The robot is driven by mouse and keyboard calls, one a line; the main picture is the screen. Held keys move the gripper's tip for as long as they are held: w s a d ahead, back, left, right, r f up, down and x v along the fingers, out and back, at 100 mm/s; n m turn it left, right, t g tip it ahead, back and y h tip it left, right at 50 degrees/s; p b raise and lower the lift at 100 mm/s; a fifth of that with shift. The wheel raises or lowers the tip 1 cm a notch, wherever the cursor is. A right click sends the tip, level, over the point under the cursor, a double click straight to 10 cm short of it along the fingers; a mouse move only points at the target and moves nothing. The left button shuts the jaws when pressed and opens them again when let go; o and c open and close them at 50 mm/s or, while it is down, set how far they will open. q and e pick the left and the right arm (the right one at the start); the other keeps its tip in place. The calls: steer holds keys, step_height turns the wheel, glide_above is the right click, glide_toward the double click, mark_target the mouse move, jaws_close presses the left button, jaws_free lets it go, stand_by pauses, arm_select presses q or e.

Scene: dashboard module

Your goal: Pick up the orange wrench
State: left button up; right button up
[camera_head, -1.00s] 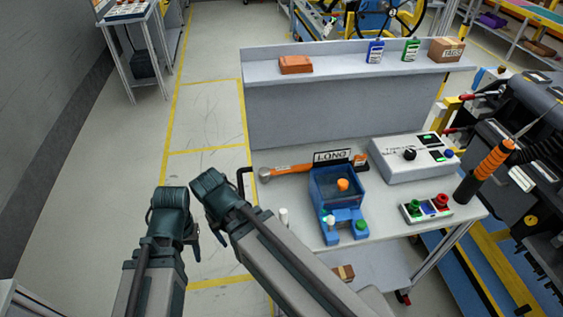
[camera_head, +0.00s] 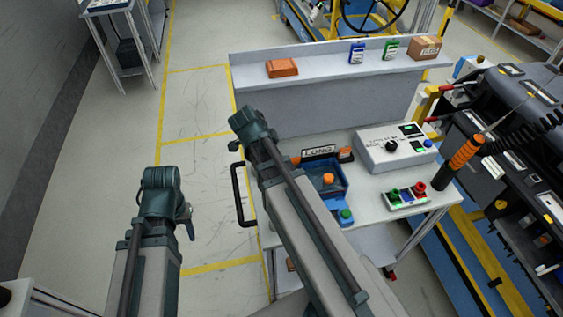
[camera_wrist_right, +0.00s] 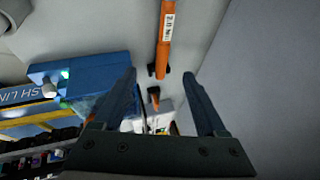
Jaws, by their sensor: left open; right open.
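In the right wrist view, an orange handle with a white label (camera_wrist_right: 166,40), apparently the wrench, runs down from the top edge. My right gripper (camera_wrist_right: 159,74) is open, its fingertips to either side of the handle's lower end; nothing is gripped. In the head view it is mostly hidden by its wrist, left of the wrench. My left gripper (camera_head: 187,218) is open and empty over the floor, left of the bench.
The blue bin (camera_head: 337,192) holds an orange knob. A grey control box (camera_head: 395,150) and a button panel (camera_head: 405,196) stand right of it. An orange-black tool (camera_head: 464,152) stands at the bench's right. A raised shelf (camera_head: 330,67) backs the bench; a black handle (camera_head: 238,195) borders its left.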

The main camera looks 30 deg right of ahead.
steer(key=b+x, duration=0.7)
steer(key=x, duration=0.1)
steer(key=shift+a+f, duration=0.1)
steer(key=shift+a, duration=0.05)
steer(key=shift+w+d+f, duration=0.1)
steer(key=shift+d+f, duration=0.1)
steer(key=shift+d, duration=0.05)
steer(key=shift+b, duration=0.35)
steer(key=b+x, duration=0.4)
steer(key=x, duration=0.1)
steer(key=shift+w+d, duration=0.15)
steer(key=shift+w, duration=0.15)
steer(key=shift+r, duration=0.1)
steer(key=shift+c, duration=0.4)
jaws_close()
